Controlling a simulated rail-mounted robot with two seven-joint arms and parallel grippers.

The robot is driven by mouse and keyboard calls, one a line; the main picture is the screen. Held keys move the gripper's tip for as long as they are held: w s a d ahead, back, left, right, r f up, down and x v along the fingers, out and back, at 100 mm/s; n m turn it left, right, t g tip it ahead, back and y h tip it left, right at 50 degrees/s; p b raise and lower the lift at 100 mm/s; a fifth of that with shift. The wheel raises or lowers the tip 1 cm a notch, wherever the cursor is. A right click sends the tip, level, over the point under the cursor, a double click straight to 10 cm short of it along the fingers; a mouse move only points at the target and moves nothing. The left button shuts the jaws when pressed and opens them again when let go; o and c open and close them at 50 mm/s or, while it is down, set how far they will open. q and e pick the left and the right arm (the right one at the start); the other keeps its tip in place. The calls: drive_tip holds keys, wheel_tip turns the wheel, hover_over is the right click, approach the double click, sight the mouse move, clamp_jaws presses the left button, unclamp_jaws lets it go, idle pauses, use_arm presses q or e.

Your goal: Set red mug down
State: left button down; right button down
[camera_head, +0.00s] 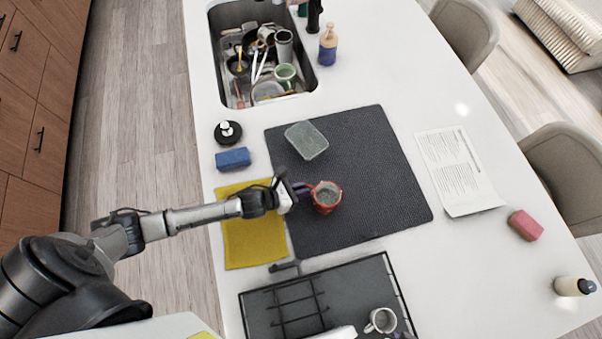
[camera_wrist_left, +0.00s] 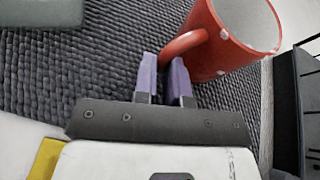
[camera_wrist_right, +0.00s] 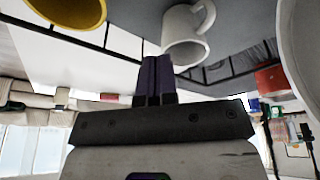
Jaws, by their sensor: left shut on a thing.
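The red mug (camera_head: 326,197) is upright over the dark mat (camera_head: 400,190), near the mat's left-middle part. I cannot tell whether its base touches the mat. In the left wrist view the mug (camera_wrist_left: 235,40) stands just beyond the fingers. My left gripper (camera_head: 303,188) comes in from the left and is shut on the mug's handle; its purple fingertips also show in the left wrist view (camera_wrist_left: 165,80). My right gripper (camera_wrist_right: 156,78) has its purple fingers together with nothing visible between them. A white mug lies beyond it in the right wrist view.
A clear container (camera_head: 306,140) sits on the mat's far part. A yellow cloth (camera_head: 254,240) lies left of the mat, a blue sponge (camera_head: 233,159) beyond it. The dish rack (camera_head: 262,316) with a white mug (camera_head: 382,320) is in front. The mat's right half is clear.

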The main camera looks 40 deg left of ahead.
use_arm(q)
drive_tip(key=shift+f, duration=0.15)
drive_tip(key=shift+f, duration=0.1)
drive_tip(key=shift+f, duration=0.15)
drive_tip(key=c, duration=1.2)
unclamp_jaws()
